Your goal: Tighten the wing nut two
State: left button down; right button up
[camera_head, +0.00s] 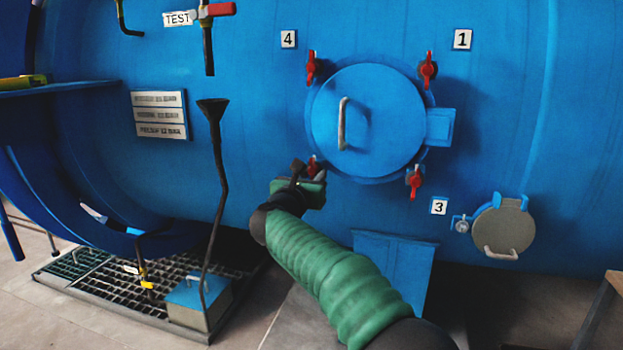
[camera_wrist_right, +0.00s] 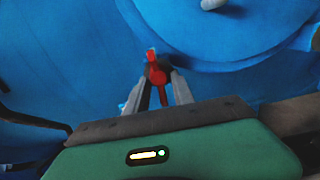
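The round blue hatch (camera_head: 368,120) has a red wing nut near each corner. The lower-left wing nut (camera_head: 313,167) is partly hidden by my right gripper (camera_head: 312,176); no number label is visible beside it. In the right wrist view this red wing nut (camera_wrist_right: 157,72) stands almost upright between the two grey fingers of my right gripper (camera_wrist_right: 158,88). The fingers are apart, one on each side, with space between them; contact is unclear. My left gripper is not in view.
Other red wing nuts sit at upper left (camera_head: 311,68), upper right (camera_head: 428,70) and lower right (camera_head: 415,181). The hatch has a curved handle (camera_head: 343,123). A black funnel pipe (camera_head: 216,150) stands left of my right arm. A small round cover (camera_head: 503,228) is at lower right.

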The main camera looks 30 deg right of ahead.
jog(key=p+v, duration=0.3)
jog(key=v, duration=1.3)
jog(key=shift+s+a, duration=0.15)
jog(key=shift+a, duration=0.2)
jog(key=shift+f, duration=0.1)
